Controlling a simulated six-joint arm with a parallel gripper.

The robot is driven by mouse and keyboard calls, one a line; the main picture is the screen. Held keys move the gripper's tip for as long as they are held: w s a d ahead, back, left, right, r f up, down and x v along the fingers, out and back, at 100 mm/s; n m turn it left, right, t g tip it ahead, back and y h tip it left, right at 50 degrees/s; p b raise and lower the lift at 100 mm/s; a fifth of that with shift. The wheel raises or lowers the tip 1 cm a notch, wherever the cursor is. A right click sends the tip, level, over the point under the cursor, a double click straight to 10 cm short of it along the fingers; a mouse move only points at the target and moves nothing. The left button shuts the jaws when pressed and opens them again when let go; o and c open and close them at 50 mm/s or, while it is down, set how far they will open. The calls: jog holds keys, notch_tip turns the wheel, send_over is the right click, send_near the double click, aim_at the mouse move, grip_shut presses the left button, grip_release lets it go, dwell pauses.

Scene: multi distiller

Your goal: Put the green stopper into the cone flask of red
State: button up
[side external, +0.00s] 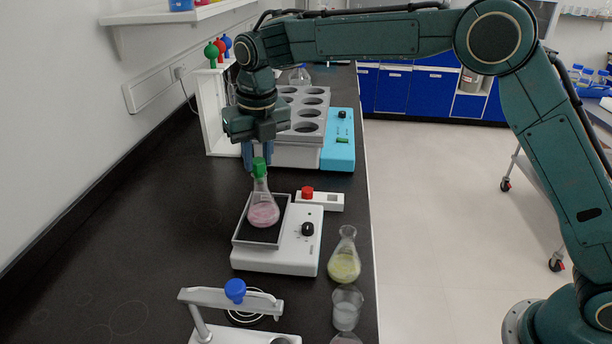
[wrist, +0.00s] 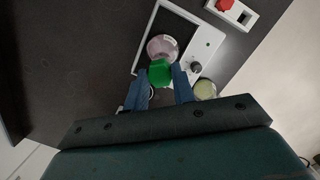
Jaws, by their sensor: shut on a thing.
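The cone flask with red-pink liquid (side external: 263,210) stands upright on the dark plate of a white device; it also shows in the wrist view (wrist: 162,44). The green stopper (side external: 259,168) is right at the top of the flask's neck, in line with it; in the wrist view the stopper (wrist: 160,72) hides the flask's mouth. I cannot tell how deep it sits in the mouth. My gripper (side external: 257,157) points down above the flask, its blue fingers shut on the stopper. The fingers also show in the wrist view (wrist: 163,88).
The white device (side external: 280,258) has a knob. A red-button switch (side external: 320,199) lies behind it. A flask of yellow liquid (side external: 344,263) and a beaker (side external: 346,308) stand to the right. A stand with a blue knob (side external: 235,291) is in front. A holed rack (side external: 305,115) is behind. The bench's left is clear.

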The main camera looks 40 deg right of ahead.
jog(key=shift+f, duration=0.25)
dwell(0.4)
jog(key=o, duration=1)
jog(key=shift+s+a+r, duration=0.1)
jog(key=shift+s+r, duration=0.1)
jog(key=shift+r, duration=1.05)
jog(key=shift+s+d+r, duration=0.1)
jog(key=shift+s+r, duration=0.05)
jog(key=shift+r, duration=1.05)
jog(key=shift+s+a+r, duration=0.1)
jog(key=shift+s+r, duration=0.1)
jog(key=shift+r, duration=1.05)
